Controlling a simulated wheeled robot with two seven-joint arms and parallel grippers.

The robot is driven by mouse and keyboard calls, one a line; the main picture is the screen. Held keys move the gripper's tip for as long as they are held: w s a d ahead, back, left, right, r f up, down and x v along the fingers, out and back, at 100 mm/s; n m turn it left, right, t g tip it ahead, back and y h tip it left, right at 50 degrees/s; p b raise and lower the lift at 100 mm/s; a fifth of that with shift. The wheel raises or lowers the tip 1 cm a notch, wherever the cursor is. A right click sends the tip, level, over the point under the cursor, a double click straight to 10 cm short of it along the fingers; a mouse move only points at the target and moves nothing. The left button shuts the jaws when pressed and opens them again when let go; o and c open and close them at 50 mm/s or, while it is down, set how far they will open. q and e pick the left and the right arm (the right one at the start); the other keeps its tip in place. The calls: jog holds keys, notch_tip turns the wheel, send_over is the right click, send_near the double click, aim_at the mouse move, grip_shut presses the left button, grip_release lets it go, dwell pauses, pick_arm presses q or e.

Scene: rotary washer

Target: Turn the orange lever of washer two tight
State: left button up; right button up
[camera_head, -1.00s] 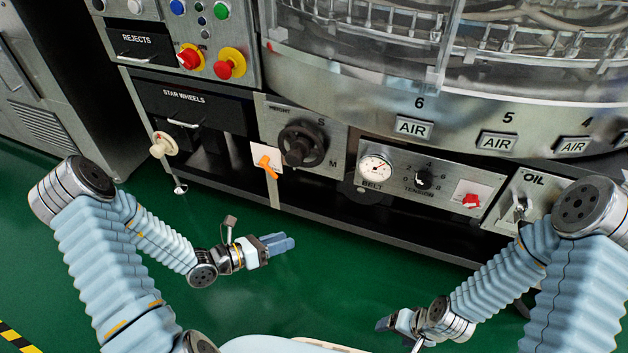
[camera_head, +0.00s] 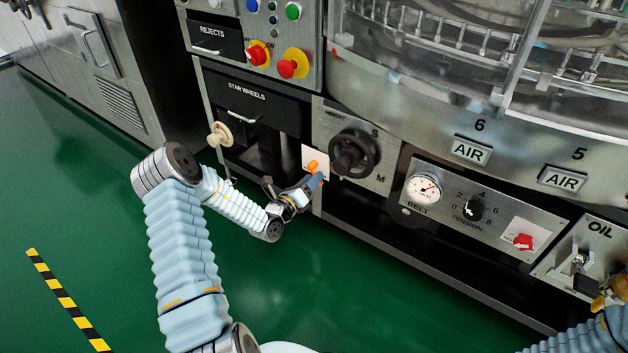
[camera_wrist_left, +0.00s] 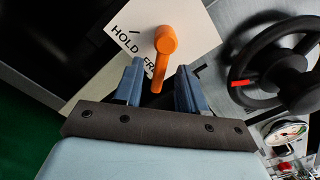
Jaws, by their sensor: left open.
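The orange lever (camera_head: 311,166) sits on a small white plate (camera_head: 318,153) on the machine front, left of the black handwheel. In the left wrist view the lever (camera_wrist_left: 163,52) has its round end toward the top and its arm reaching down between my two blue fingers. The plate (camera_wrist_left: 193,22) there shows "HOLD" and part of a second word. My left gripper (camera_head: 316,182) is at the lever, open, with one finger on each side of the arm; I cannot tell whether either finger touches it. My right gripper is out of view; only part of that arm shows at the bottom right.
The black handwheel (camera_head: 352,153) stands close to the right of the lever. A pale knob (camera_head: 220,134) is on the left under the star wheels drawer (camera_head: 258,108). A belt gauge (camera_head: 423,189) and red switch (camera_head: 523,241) are farther right. The green floor in front is clear.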

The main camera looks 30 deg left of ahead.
pick_arm(q)
jog(key=shift+w, duration=0.75)
grip_shut()
jog(key=shift+m, duration=0.3)
jog(key=shift+w+a+m+b, duration=0.1)
jog(key=shift+a+m+b, duration=0.4)
jog(key=shift+m, duration=2.25)
jog(key=shift+s+a+m+b, duration=0.15)
jog(key=shift+a+m, duration=0.75)
jog(key=shift+m, duration=1.8)
jog(key=shift+w+a+m+b, duration=0.25)
jog(key=shift+a+m, duration=0.45)
jog(key=shift+m, duration=2.05)
jog(key=shift+s, duration=0.1)
